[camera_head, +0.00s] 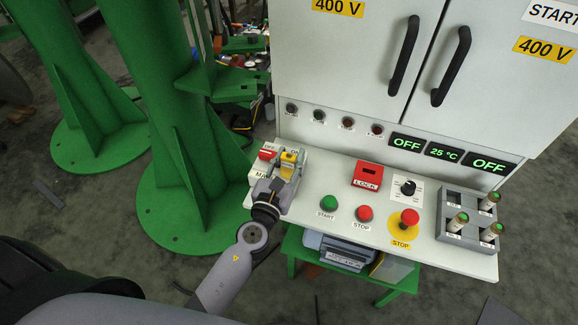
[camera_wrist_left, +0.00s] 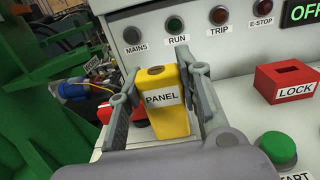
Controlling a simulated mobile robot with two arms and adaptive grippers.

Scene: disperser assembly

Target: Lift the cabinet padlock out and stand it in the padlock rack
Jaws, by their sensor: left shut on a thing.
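A yellow padlock body labelled PANEL (camera_wrist_left: 168,118) stands upright between the fingers of my left gripper (camera_wrist_left: 158,78) in the left wrist view. The gripper is shut on it, one finger on each side. In the head view the yellow padlock (camera_head: 288,163) is at the left end of the cabinet's shelf, with my left gripper (camera_head: 277,184) at its near side. Its underside is hidden, so I cannot tell whether it touches the shelf. A red box labelled LOCK (camera_head: 367,174) sits on the shelf to the right; I cannot tell whether it is the padlock rack.
A red switch handle (camera_head: 267,154) is just left of the padlock. Green START (camera_head: 329,202) and red STOP buttons, an emergency stop (camera_head: 408,218) and a knob (camera_head: 407,187) stand on the shelf. A grey holder (camera_head: 452,197) with several cylinders is at the right end.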

